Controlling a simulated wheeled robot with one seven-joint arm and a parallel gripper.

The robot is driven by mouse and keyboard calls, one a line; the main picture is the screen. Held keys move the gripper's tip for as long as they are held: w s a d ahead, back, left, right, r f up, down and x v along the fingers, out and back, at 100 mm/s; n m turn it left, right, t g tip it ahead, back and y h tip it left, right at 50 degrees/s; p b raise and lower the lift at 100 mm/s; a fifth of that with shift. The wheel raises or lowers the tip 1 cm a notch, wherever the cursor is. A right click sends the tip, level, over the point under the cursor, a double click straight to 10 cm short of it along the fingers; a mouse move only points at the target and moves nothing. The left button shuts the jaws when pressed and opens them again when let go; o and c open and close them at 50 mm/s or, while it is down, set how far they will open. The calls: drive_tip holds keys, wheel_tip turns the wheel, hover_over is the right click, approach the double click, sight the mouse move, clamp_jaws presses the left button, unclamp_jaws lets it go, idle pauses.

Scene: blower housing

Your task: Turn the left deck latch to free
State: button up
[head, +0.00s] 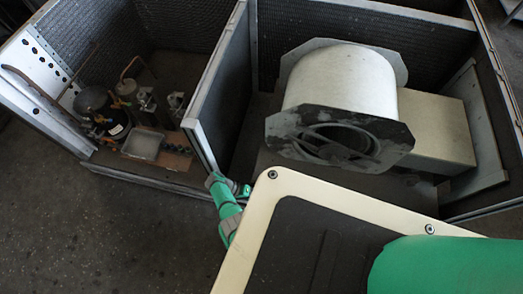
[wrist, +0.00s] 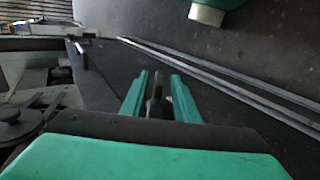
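The blower housing has a pale drum (head: 340,85) between dark octagonal plates on its deck. My gripper (head: 243,190) is at the housing's front, by the lower end of the partition (head: 202,145). In the wrist view my gripper (wrist: 160,90) has its two green fingers apart. A narrow dark upright piece (wrist: 156,92), possibly the left deck latch, shows between them, with a gap on its right. I cannot tell whether it touches the left finger. No latch is clear in the head view.
The left bay holds a compressor (head: 107,118), pipes and small parts. A beige box (head: 435,128) stands right of the drum. Metal edge strips (wrist: 235,85) run diagonally right of the fingers. Dark floor (head: 90,230) is open at the front left.

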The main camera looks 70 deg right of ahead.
drive_tip(key=shift+s+d, duration=0.1)
drive_tip(key=shift+s, duration=0.1)
drive_tip(key=v, duration=1.1)
drive_tip(key=shift+f, duration=0.1)
